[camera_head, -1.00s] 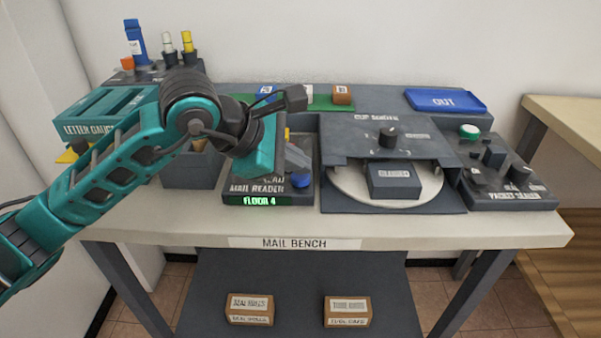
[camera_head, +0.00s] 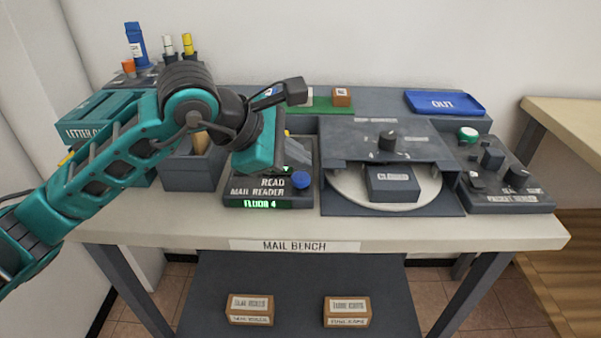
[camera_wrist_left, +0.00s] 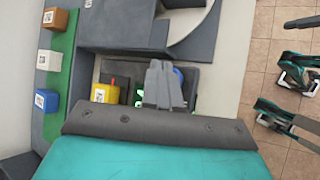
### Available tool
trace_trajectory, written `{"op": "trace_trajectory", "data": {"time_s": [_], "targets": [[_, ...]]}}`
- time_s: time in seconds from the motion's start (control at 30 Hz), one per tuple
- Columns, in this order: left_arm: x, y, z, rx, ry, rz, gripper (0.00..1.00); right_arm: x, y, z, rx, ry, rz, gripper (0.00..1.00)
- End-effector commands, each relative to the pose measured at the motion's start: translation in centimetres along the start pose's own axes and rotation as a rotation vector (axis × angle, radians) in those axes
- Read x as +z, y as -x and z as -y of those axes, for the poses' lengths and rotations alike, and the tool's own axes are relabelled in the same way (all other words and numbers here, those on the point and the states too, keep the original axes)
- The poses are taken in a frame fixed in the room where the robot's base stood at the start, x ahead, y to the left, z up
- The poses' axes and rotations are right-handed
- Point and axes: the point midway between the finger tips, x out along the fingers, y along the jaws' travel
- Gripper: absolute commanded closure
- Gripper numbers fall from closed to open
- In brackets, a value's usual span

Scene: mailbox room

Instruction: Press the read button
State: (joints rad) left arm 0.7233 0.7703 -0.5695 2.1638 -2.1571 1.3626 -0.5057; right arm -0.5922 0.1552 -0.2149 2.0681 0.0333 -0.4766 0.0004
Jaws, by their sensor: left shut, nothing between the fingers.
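The mail reader (camera_head: 240,189) is a dark box at the front of the bench, with READ and MAIL READER lettering and a lit green display (camera_head: 262,204) showing FLOOR 4. Its blue button (camera_head: 300,180) sits at the right of the READ label and is uncovered in the head view. My left gripper (camera_head: 300,152) is shut and empty, over the reader, a little behind the button. In the left wrist view the shut fingers (camera_wrist_left: 162,85) partly hide the blue button (camera_wrist_left: 179,74); I cannot tell the gap to it.
A grey bin (camera_head: 190,176) stands left of the reader, and a turntable unit (camera_head: 390,206) stands close on its right. Behind are a green strip with small blocks (camera_head: 342,97) and a blue OUT tray (camera_head: 445,102). A yellow block (camera_wrist_left: 106,92) sits at the reader.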

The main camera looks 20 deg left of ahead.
Motion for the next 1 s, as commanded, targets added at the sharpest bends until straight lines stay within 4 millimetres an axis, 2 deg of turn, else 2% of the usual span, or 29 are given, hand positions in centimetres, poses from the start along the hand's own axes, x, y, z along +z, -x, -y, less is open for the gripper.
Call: {"op": "trace_trajectory", "data": {"time_s": [0.23, 0.7, 1.0], "targets": [[0.3, 0.5, -0.4, 0.002, -0.001, 0.001, 1.00, -0.4, 0.2, 0.0, 0.000, 0.000, 0.000, 0.18], [2.5, 3.5, -2.6, 0.001, -0.001, 0.000, 1.00, -2.8, 1.8, 0.2, 0.000, -0.007, -0.002, 0.18], [2.5, 3.5, -2.5, 0.001, 0.000, 0.000, 1.00, -2.7, 1.7, 0.2, 0.000, -0.007, -0.002, 0.18]]}}
